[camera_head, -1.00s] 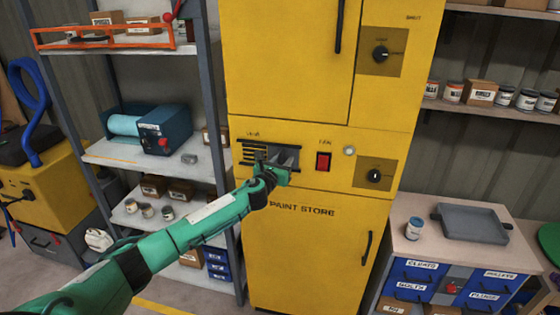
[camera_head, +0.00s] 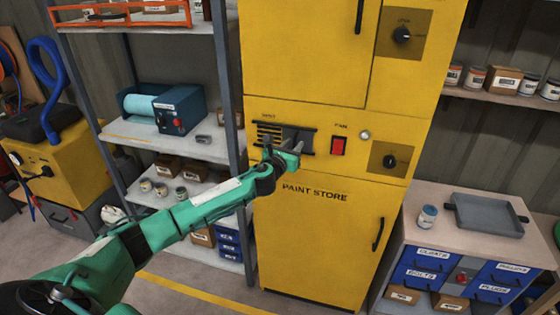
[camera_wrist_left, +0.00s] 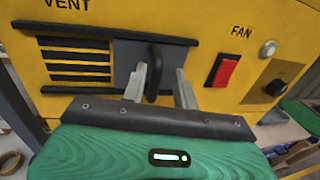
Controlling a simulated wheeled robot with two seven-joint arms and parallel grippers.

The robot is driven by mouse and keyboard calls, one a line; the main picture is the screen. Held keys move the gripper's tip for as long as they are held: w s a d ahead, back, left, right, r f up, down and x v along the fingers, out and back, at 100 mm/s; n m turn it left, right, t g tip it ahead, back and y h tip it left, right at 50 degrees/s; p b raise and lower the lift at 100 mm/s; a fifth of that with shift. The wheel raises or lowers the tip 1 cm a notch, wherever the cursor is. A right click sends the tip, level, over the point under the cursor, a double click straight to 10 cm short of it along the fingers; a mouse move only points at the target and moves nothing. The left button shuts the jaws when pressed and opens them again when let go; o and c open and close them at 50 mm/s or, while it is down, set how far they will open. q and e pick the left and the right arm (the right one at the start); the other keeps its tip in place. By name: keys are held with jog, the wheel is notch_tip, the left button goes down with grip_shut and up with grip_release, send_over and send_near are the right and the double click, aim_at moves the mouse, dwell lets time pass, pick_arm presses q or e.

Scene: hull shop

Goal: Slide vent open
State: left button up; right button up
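The vent sits on the yellow paint store cabinet (camera_head: 300,230), under a "VENT" label. Its dark slats (camera_wrist_left: 80,62) show on the left, and a grey sliding plate (camera_wrist_left: 122,55) covers the right part between two black rails. A black upright handle (camera_wrist_left: 153,72) stands on the plate. My left gripper (camera_head: 283,150) is at the plate, fingers pointing at the cabinet. In the left wrist view its two fingers (camera_wrist_left: 160,88) are apart with the handle between them, nearer the left finger, and a gap shows on the right. My right gripper is not in view.
Right of the vent are a red fan switch (camera_head: 338,146), a pale round button (camera_head: 364,135) and a dark knob (camera_head: 389,161). A grey shelf rack (camera_head: 140,136) stands left. A workbench with a grey tray (camera_head: 485,215) stands right.

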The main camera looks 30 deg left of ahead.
pick_arm(q)
jog(key=s+b, duration=0.3)
jog(key=s, duration=0.8)
jog(key=shift+d, duration=0.2)
